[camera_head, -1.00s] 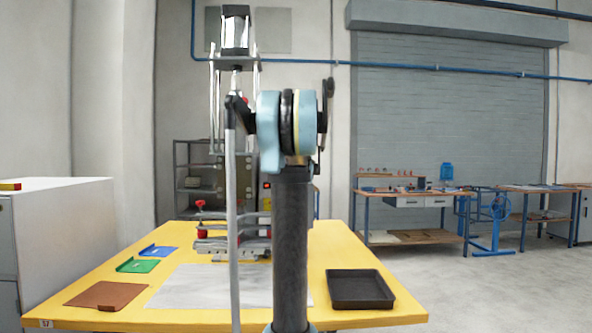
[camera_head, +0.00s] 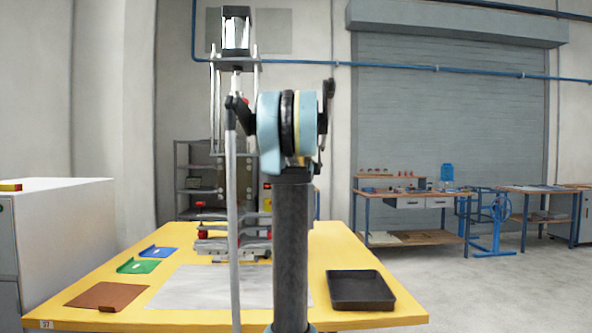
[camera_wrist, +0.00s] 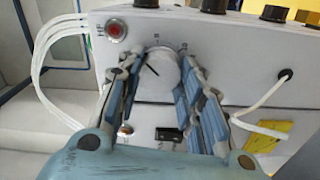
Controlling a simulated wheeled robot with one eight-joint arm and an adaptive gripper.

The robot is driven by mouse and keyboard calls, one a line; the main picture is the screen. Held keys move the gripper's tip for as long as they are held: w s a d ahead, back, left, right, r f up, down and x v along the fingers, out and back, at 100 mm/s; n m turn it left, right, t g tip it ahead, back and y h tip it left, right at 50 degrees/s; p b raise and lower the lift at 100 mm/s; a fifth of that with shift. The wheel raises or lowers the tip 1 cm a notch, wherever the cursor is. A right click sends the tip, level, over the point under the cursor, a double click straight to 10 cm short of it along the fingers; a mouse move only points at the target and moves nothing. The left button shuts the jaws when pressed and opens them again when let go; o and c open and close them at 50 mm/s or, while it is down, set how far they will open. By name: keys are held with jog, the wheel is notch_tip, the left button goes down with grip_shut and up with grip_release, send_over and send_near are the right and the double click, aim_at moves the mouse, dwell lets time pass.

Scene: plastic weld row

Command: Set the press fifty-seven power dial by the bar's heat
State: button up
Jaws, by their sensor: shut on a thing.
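In the wrist view, a round white dial (camera_wrist: 161,70) with a black pointer line sits on the light grey front of a control box (camera_wrist: 230,52). Small scale marks show above it. The two blue-grey fingers of my gripper (camera_wrist: 160,66) stand on either side of the dial and are shut on it. In the head view, the press (camera_head: 235,178) stands at the back of the yellow table, partly hidden by my arm. My gripper is hidden there. I cannot make out the bar or its heat.
A red button (camera_wrist: 117,29) and a black rocker switch (camera_wrist: 168,134) are near the fingers; white cables (camera_wrist: 50,50) run at the left. On the table are blue (camera_head: 158,253), green (camera_head: 138,266) and brown (camera_head: 107,296) plates and a black tray (camera_head: 359,290).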

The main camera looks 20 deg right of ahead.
jog(key=shift+m, duration=0.9)
jog(key=o, duration=1.1)
jog(key=shift+v, duration=6)
